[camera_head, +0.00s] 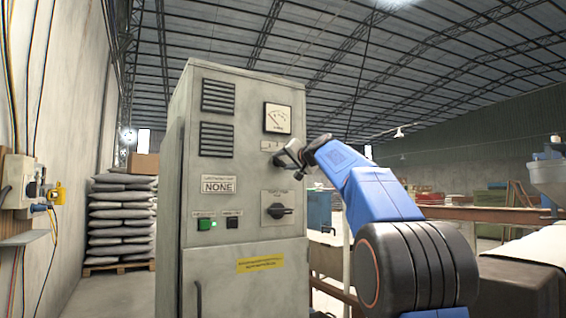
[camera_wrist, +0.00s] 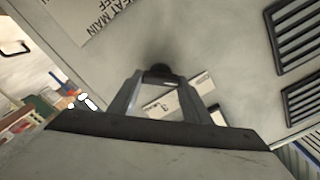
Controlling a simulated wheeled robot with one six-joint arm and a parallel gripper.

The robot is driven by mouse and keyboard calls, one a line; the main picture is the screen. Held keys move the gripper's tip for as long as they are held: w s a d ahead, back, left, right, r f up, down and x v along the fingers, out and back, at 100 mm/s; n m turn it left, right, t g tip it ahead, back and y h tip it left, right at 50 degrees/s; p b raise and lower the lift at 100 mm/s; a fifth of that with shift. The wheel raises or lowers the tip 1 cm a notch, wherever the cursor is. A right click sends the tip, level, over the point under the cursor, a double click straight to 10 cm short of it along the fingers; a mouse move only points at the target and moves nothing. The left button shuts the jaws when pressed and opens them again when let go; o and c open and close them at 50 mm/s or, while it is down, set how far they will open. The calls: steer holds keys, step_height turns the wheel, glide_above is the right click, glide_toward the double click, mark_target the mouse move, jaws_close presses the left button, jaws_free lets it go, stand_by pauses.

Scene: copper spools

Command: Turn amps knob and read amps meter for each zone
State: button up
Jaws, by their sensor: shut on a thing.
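The grey control cabinet (camera_head: 220,170) stands in the middle of the head view. The amps meter (camera_head: 278,118), a square white dial with a needle, is at its upper right. My gripper (camera_head: 280,160) is at the cabinet face just below the meter. In the wrist view my gripper (camera_wrist: 160,88) has both fingers around a small dark knob (camera_wrist: 158,70) and is shut on it. A white label (camera_wrist: 185,95) shows between and beside the fingers. The needle reading is too small to tell.
Stacked sacks (camera_head: 122,220) stand on a pallet at left. A wall box (camera_head: 20,182) hangs further left.

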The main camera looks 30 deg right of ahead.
steer(key=shift+m, duration=1.2)
steer(key=shift+f, duration=0.1)
steer(key=o, duration=1)
steer(key=shift+d, duration=0.1)
steer(key=shift+o, duration=0.2)
steer(key=s, duration=1.7)
steer(key=shift+s+d, duration=0.2)
steer(key=shift+d, duration=0.1)
